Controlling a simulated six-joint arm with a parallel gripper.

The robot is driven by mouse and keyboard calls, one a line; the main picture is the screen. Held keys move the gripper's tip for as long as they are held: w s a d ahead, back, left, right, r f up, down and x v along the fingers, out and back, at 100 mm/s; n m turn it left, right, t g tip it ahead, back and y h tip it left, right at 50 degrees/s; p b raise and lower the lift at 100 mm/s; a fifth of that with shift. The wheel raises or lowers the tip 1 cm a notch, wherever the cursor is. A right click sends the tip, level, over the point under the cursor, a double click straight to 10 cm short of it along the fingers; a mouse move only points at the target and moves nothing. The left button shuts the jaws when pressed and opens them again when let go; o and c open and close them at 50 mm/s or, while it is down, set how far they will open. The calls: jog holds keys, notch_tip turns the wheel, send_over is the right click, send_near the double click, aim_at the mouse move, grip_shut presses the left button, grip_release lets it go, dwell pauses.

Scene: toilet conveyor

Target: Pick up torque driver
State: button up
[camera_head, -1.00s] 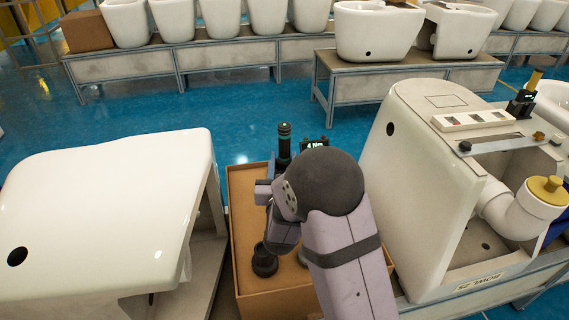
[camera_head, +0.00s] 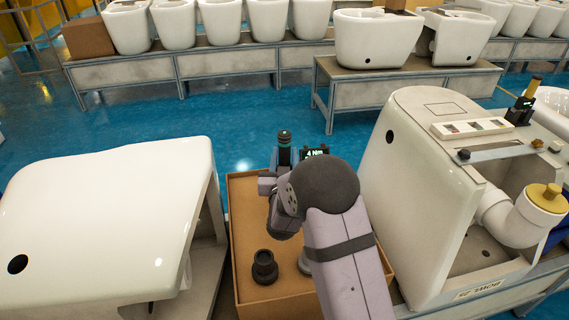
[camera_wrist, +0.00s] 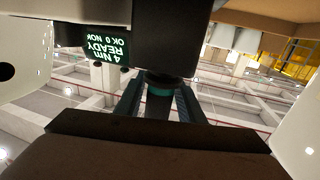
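The torque driver (camera_head: 284,150) is a dark upright tool with a teal ring near its top. It stands at the far end of the brown box between the two white bowls. A small display (camera_head: 314,151) reading 4 Nm is beside it. In the wrist view, the display (camera_wrist: 106,46) reads READY, and the driver's dark end with its teal ring (camera_wrist: 160,90) shows beyond my fingers. My gripper (camera_wrist: 160,103) is open, its two dark fingers on either side of the driver; contact is unclear.
A dark round socket (camera_head: 264,267) stands in the brown box (camera_head: 240,210), with a grey piece partly behind my arm. A white bowl (camera_head: 110,220) is close on the left, another (camera_head: 420,190) with a pipe on the right. Blue floor lies behind.

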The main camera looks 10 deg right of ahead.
jog(key=shift+w+d, duration=0.2)
jog(key=shift+w, duration=0.5)
jog(key=c, duration=0.8)
jog(key=shift+r, duration=0.1)
grip_shut()
jog(key=shift+r, duration=0.1)
notch_tip(320, 180, up, 10)
jog(key=shift+p, duration=0.45)
